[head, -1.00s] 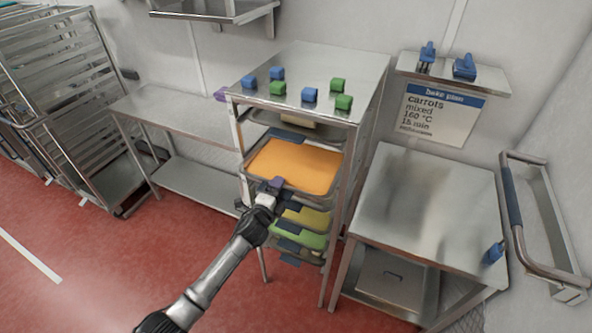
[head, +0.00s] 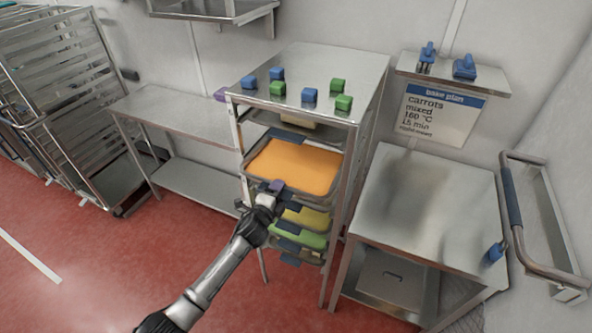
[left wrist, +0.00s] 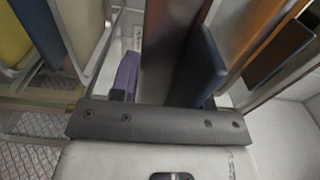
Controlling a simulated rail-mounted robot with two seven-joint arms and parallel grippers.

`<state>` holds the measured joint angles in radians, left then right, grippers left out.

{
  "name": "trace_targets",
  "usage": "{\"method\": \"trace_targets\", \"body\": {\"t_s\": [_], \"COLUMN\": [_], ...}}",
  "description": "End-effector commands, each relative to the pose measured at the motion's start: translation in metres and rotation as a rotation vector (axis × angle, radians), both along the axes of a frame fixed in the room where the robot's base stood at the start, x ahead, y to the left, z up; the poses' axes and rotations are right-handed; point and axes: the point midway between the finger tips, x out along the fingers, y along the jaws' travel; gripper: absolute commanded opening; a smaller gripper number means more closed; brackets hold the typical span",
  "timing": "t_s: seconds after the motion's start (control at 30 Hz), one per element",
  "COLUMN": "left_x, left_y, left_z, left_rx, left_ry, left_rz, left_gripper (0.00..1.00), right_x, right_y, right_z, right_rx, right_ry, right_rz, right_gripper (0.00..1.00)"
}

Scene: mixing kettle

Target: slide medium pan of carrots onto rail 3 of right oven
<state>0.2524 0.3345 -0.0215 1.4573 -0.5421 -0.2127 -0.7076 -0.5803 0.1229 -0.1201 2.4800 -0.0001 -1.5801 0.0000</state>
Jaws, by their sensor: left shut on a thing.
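The pan of carrots (head: 297,167), a metal pan filled with orange, sits in the upper part of an open-fronted rack (head: 361,150). My left gripper (head: 272,192) is at the pan's front edge and is shut on it, beside a small purple piece. In the left wrist view my left gripper (left wrist: 160,85) has a purple piece and a dark blue piece near its jaws; the grip itself is partly hidden. The right oven and its rail 3 cannot be made out. My right gripper is not in view.
Pans with yellow (head: 308,218) and green (head: 301,238) contents sit below the carrots. Blue and green blocks stand on the rack top. A steel table (head: 425,205) is at right, under a bake plan sign (head: 440,113). A bench (head: 180,115) and tall rack (head: 75,95) are at left.

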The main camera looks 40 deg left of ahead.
Motion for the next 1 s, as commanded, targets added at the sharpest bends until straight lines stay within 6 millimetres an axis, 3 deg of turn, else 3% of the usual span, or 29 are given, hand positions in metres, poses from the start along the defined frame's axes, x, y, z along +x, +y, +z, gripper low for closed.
{"method": "trace_targets", "body": {"t_s": [0.57,1.0], "left_x": [0.001,-0.019], "left_y": [0.000,-0.004], "left_z": [0.009,0.010], "left_rx": [0.002,0.003], "left_ry": [-0.011,-0.015], "left_rz": [-0.003,-0.003], "left_gripper": [0.00,0.00], "right_x": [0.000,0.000], "right_y": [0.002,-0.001], "right_z": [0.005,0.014], "right_rx": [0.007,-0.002], "right_ry": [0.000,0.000], "right_rz": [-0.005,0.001], "right_gripper": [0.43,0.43]}}
